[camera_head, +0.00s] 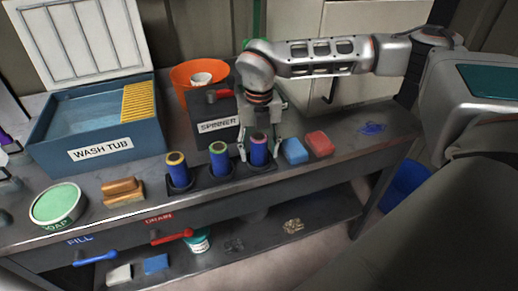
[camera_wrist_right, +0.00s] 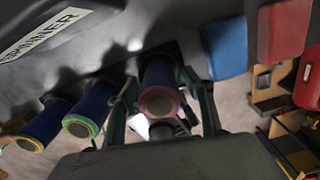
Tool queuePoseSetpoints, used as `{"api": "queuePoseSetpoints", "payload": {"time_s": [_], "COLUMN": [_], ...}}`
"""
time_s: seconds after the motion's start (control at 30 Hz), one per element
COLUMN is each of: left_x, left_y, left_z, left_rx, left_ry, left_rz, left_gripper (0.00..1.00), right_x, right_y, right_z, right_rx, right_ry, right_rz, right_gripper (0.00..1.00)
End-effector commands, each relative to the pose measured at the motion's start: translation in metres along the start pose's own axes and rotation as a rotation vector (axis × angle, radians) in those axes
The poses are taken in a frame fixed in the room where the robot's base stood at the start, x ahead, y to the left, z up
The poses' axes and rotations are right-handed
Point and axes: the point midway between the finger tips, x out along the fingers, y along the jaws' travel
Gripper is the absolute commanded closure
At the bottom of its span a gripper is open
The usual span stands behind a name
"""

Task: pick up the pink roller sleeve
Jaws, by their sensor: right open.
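The pink roller sleeve (camera_head: 258,149) is a dark blue cylinder with a pink rim, upright in the right-hand cup of a dark holder. In the right wrist view, the pink-rimmed end of the sleeve (camera_wrist_right: 158,98) faces the camera. My right gripper (camera_head: 259,155) is above it, pointing down and open, with one finger on each side of the sleeve. The wrist view also shows the fingers (camera_wrist_right: 160,104) straddling it; I cannot tell whether they touch it. I do not make out my left gripper.
A green-rimmed sleeve (camera_head: 219,158) and a yellow-rimmed sleeve (camera_head: 178,170) stand to the left in the same holder. A blue block (camera_head: 294,151) and a red block (camera_head: 319,144) lie close on the right. The spinner box (camera_head: 214,112) stands close behind. The wash tub (camera_head: 60,132) is farther left.

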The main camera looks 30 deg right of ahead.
Motion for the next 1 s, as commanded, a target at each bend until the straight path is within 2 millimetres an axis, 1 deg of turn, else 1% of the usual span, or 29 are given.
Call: {"api": "queuePoseSetpoints", "payload": {"time_s": [0.2, 0.27, 0.3, 0.37, 0.77, 0.87, 1.0], "left_x": [0.000, 0.001, 0.001, 0.001, 0.001, 0.001, 0.001], "left_y": [0.000, 0.000, 0.000, -0.001, -0.001, -0.001, 0.000], "left_z": [-0.001, -0.001, -0.001, -0.001, -0.002, -0.001, -0.001], "left_rx": [0.000, 0.000, 0.000, 0.000, 0.001, 0.001, 0.001], "left_ry": [0.002, 0.002, 0.002, 0.002, 0.003, 0.003, 0.003], "left_rz": [0.000, 0.000, 0.000, -0.001, -0.001, -0.001, -0.001], "left_gripper": [0.60, 0.60, 0.60, 0.60, 0.60, 0.60, 0.60], "right_x": [0.001, 0.001, 0.001, 0.001, -0.002, -0.008, -0.025], "right_y": [0.000, 0.000, 0.000, 0.000, 0.000, 0.001, 0.001], "right_z": [0.000, 0.000, 0.000, 0.000, 0.000, 0.001, 0.001], "right_rx": [-0.001, -0.001, -0.001, -0.001, -0.001, -0.001, -0.001], "right_ry": [0.000, 0.000, 0.000, 0.000, -0.001, -0.002, -0.003], "right_rz": [0.001, 0.001, 0.001, 0.001, 0.001, 0.002, 0.003], "right_gripper": [0.48, 0.64, 0.74, 0.88, 0.88, 0.88, 0.88]}}
